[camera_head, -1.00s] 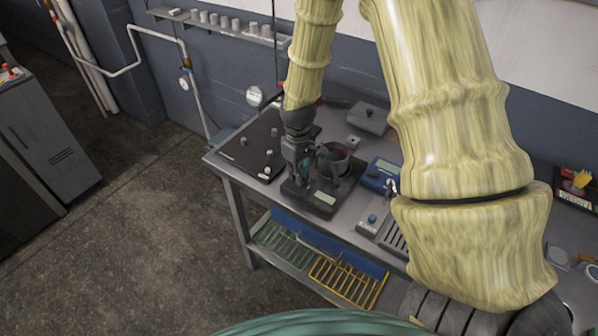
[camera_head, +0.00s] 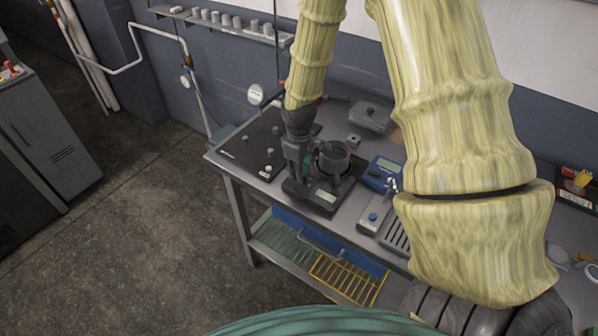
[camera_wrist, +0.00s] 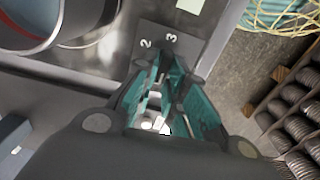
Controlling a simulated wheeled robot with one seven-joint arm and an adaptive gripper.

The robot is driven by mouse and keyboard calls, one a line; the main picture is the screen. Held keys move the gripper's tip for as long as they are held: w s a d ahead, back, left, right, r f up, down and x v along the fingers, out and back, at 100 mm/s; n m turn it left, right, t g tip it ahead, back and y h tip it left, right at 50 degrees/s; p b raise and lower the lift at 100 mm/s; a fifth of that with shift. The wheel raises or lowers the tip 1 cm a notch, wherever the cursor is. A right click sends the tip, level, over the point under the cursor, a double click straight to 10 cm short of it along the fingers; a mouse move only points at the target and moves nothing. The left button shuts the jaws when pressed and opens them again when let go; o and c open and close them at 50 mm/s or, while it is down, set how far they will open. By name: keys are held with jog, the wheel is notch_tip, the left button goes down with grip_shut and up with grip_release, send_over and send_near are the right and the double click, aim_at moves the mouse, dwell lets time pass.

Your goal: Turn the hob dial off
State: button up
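The hob (camera_head: 310,197) is a dark flat unit on the steel bench, with a pale panel at its front. A dark round pan (camera_head: 333,160) sits on it; part of the pan also shows at the upper left of the wrist view (camera_wrist: 28,22). My gripper (camera_head: 300,181) reaches down at the hob's left front, beside the pan. In the wrist view my gripper (camera_wrist: 166,78) has its teal fingers close together over a grey plate marked 2 and 3 (camera_wrist: 160,42). The dial cannot be made out; the fingers cover that spot. Whether they grip anything is unclear.
A black board with small white knobs (camera_head: 250,150) lies left of the hob. A blue device (camera_head: 380,173) stands right of it, and a grey lidded box (camera_head: 370,115) behind. A yellow wire rack (camera_head: 347,280) is on the lower shelf. The floor in front is clear.

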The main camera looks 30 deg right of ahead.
jog(key=shift+o, duration=1.1)
notch_tip(320, 180, up, 12)
jog(key=shift+s+f, duration=0.1)
dwell(0.4)
